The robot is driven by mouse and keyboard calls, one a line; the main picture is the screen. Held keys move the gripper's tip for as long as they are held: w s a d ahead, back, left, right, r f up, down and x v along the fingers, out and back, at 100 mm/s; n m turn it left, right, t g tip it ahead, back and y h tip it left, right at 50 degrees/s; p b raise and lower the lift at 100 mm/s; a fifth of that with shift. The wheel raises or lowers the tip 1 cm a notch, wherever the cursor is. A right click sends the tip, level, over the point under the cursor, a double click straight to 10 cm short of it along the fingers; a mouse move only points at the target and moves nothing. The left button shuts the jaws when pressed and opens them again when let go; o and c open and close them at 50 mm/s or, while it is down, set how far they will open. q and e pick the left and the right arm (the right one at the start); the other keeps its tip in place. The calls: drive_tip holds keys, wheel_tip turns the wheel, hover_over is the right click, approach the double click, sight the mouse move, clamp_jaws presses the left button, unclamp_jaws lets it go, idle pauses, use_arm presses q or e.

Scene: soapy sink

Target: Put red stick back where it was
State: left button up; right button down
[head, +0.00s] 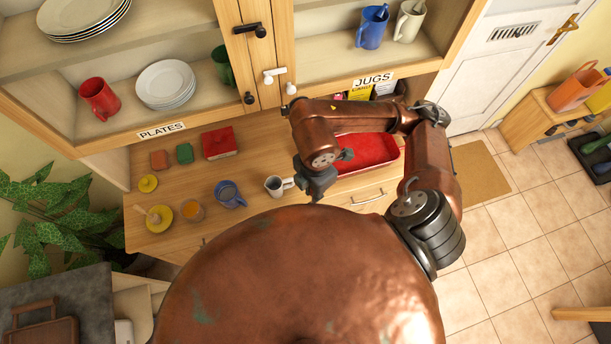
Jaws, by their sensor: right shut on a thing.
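No red stick can be made out in the head view. My right gripper (314,190) hangs over the front of the wooden counter, just right of a grey-white mug (275,186). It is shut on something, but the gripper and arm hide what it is. A red tray (372,153) lies on the counter behind and to the right of the gripper, partly covered by my arm. My left gripper is not in view.
The counter (254,158) also bears a blue mug (229,195), yellow dishes (159,219), an amber cup (193,211), a red box (219,143), and green (185,153) and orange (159,160) blocks. Open cupboards labelled PLATES (162,131) and JUGS (374,80) hang above.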

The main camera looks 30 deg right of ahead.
drive_tip(key=w+d+f+p, duration=0.3)
drive_tip(key=w+d+f, duration=0.2)
drive_tip(key=w+f, duration=0.7)
drive_tip(key=shift+f, duration=0.3)
drive_tip(key=shift+f, duration=0.25)
drive_tip(key=c, duration=2)
unclamp_jaws()
drive_tip(key=shift+r, duration=0.1)
drive_tip(key=shift+o, duration=0.2)
